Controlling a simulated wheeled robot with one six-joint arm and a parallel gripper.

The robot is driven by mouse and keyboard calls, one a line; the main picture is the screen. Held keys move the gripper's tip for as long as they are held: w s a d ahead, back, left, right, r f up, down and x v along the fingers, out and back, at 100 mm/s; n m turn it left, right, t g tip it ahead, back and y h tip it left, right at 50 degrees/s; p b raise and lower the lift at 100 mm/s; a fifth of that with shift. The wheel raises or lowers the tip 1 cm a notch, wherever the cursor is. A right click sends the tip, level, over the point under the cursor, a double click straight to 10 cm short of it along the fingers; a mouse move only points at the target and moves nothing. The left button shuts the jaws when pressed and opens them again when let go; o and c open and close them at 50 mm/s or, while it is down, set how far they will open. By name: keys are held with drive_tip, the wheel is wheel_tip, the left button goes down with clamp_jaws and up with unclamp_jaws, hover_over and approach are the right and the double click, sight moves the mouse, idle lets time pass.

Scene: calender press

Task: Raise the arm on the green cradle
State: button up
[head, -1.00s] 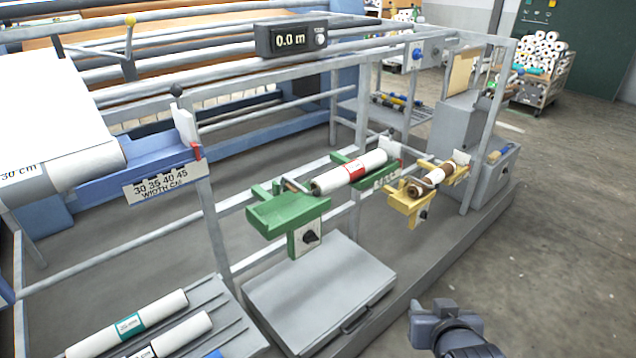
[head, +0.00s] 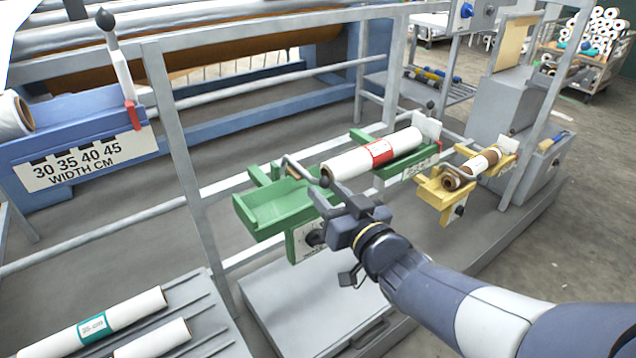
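The green cradle (head: 268,207) is on the frame in the middle of the head view. A white roll with a red label (head: 378,153) lies along it. A thin grey arm (head: 301,170) lies low across the cradle's near end, by the roll's end. Its dark ball knob (head: 325,183) is at its right end. My gripper (head: 338,212) is in front of the cradle's near end, just below the knob in the picture. Its fingertips point away from the camera, so I cannot tell whether they are open or touch the knob.
A yellow cradle (head: 436,190) with a smaller roll stands to the right. A grey box (head: 290,300) is below the green cradle. A rack with white rolls (head: 100,318) is at the lower left. A blue width gauge (head: 75,125) is at the left.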

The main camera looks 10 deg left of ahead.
sight(318, 182)
drive_tip(key=shift+x, duration=2.35)
drive_tip(key=shift+d, duration=0.1)
clamp_jaws()
